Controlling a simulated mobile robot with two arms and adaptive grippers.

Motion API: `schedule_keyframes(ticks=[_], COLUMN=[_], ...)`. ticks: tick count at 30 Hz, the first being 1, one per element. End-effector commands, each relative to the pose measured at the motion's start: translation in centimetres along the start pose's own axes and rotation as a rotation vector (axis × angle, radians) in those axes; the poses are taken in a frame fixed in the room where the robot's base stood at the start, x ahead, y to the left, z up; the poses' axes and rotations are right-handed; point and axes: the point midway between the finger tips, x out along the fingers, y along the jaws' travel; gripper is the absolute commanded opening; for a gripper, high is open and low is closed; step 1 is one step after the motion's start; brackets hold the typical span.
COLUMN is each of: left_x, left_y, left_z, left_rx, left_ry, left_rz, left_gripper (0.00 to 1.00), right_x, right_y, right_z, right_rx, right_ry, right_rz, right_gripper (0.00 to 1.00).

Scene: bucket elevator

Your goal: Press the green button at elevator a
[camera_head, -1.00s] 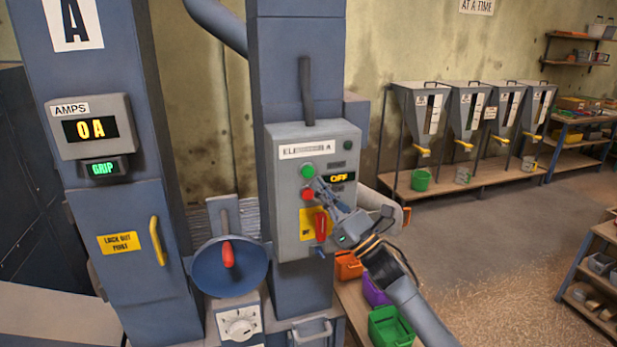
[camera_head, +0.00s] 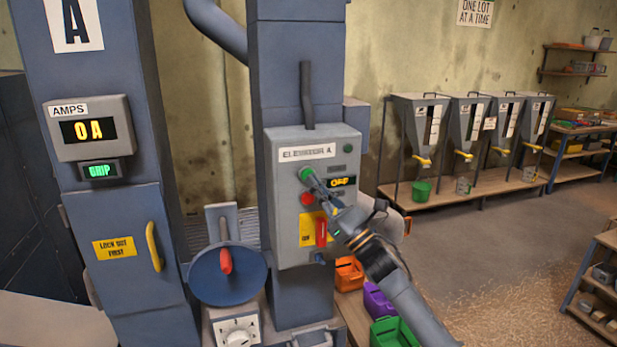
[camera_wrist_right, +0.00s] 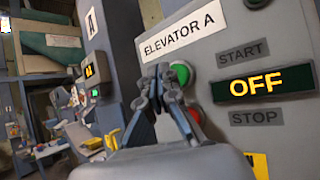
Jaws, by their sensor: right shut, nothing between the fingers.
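The grey control box labelled ELEVATOR A (camera_head: 285,215) hangs on a blue column in the head view. Its green button (camera_head: 304,173) is upper left, above a red button (camera_head: 307,199). In the wrist view the green button (camera_wrist_right: 181,72) shows just right of the fingertips, beside START. The display (camera_wrist_right: 258,86) reads OFF. My right gripper (camera_head: 314,181) is shut and empty, its tips at the green button's lower right edge; I cannot tell whether they touch it. It also shows in the wrist view (camera_wrist_right: 158,74). My left gripper is not in view.
A red switch handle (camera_head: 321,232) on a yellow plate sits below the buttons. A blue disc with a red handle (camera_head: 225,262) stands left. The amps panel (camera_head: 88,130) reads 0 A. Orange, purple and green bins (camera_head: 392,332) lie below my right arm.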

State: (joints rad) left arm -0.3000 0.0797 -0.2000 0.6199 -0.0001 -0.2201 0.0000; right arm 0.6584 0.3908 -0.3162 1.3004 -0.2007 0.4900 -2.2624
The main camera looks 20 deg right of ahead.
Motion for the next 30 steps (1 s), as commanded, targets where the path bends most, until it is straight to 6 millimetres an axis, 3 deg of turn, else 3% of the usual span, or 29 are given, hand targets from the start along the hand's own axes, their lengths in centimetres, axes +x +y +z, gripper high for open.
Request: schedule_keyframes(ticks=[23,30], left_x=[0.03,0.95], left_y=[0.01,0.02], left_z=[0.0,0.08], left_rx=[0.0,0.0], left_ry=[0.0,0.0], left_rz=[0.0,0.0], left_gripper=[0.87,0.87], right_x=[-0.03,0.14], right_y=[-0.01,-0.21], right_z=[-0.02,-0.39], right_rx=[0.0,-0.002], right_ry=[0.0,0.0], right_rz=[0.0,0.0], right_gripper=[0.0,0.0])
